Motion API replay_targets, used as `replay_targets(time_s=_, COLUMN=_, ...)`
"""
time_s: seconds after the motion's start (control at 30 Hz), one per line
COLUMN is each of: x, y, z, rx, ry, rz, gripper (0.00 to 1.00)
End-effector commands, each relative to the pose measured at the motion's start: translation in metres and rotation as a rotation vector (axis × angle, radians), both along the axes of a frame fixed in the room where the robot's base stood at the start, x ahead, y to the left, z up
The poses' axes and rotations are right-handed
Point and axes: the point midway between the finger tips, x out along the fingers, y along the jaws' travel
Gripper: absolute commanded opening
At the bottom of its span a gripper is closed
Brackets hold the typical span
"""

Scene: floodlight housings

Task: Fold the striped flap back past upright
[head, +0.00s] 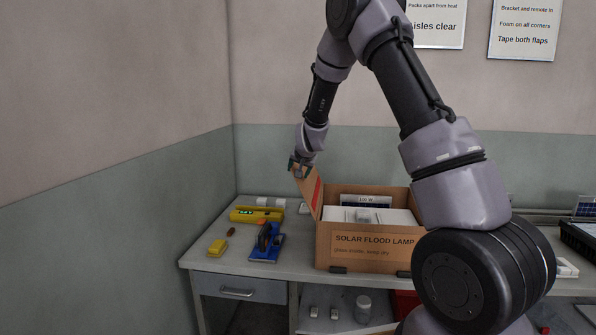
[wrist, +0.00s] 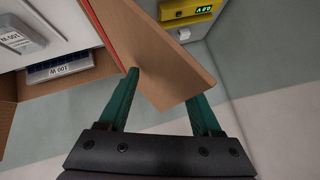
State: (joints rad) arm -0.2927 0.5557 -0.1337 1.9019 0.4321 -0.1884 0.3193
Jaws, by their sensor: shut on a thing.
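The open cardboard box (head: 335,262), printed "SOLAR FLOOD LAMP", stands on the workbench. Its flap (head: 307,188) with a red stripe is on the left side. The flap rises from the box edge and leans outward to the left. My gripper (head: 297,167) is at the flap's upper end. In the wrist view the brown flap (wrist: 152,62) passes between the teal fingers of my gripper (wrist: 165,88), which is shut on it. White contents and a "100 W" label (wrist: 62,70) lie inside the box.
A yellow meter (head: 256,214) with a lit display, a small yellow block (head: 217,247) and a blue stand (head: 267,245) holding a dark tool are on the bench (head: 225,264) left of the box. Walls close off the back and left. My arm spans above the box's right side.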

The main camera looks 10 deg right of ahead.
Motion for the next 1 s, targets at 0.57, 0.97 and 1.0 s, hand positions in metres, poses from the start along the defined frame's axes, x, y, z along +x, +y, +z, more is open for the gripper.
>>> replay_targets(time_s=0.57, x=-0.072, y=0.001, z=0.062, rx=0.001, ry=0.001, rz=0.003, gripper=0.36)
replay_targets(time_s=0.97, x=-0.081, y=-0.001, z=0.07, rx=0.002, ry=0.001, rz=0.001, gripper=0.36)
replay_targets(time_s=1.0, x=-0.081, y=-0.001, z=0.071, rx=0.002, ry=0.001, rz=0.001, gripper=0.36)
